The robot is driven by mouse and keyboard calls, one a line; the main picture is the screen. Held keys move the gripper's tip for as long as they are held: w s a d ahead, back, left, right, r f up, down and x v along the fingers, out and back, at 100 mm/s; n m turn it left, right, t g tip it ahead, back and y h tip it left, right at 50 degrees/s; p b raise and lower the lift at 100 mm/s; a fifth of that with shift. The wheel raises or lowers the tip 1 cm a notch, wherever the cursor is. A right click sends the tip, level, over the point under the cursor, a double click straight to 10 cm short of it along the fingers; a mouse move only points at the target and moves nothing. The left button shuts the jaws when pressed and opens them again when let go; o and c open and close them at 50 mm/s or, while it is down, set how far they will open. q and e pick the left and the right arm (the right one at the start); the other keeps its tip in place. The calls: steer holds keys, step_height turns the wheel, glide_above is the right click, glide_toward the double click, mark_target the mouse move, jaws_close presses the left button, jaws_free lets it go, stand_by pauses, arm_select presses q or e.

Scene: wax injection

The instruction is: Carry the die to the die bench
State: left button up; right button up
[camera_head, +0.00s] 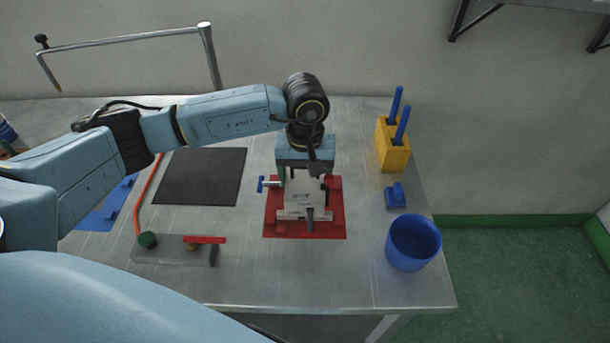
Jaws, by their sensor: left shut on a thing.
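The die (303,197) is a pale grey metal block with a blue-handled screw (266,184) at its left side. My left gripper (304,177) points down from above and is shut on the upper part of the die. The die is upright over the red mat (335,229) on the metal bench (345,275). I cannot tell whether it rests on the mat or hangs just above it. My right gripper is not in view.
A black mat (200,177) lies left of the die. At right stand a yellow holder (390,150) with blue-handled tools, a small blue part (396,197) and a blue cup (413,245).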

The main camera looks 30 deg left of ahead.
arm_select(q)
steer(key=shift+w+r+b, duration=0.1)
steer(key=shift+r+b, duration=0.05)
steer(key=shift+b, duration=0.15)
stand_by(0.4)
steer(key=shift+f+b, duration=1.1)
steer(key=shift+f, duration=0.05)
steer(key=o, duration=1.5)
steer(key=shift+c, duration=0.2)
steer(key=shift+o, duration=0.8)
steer(key=shift+f, duration=0.2)
step_height(320, 180, up, 14)
steer(key=shift+f, duration=0.15)
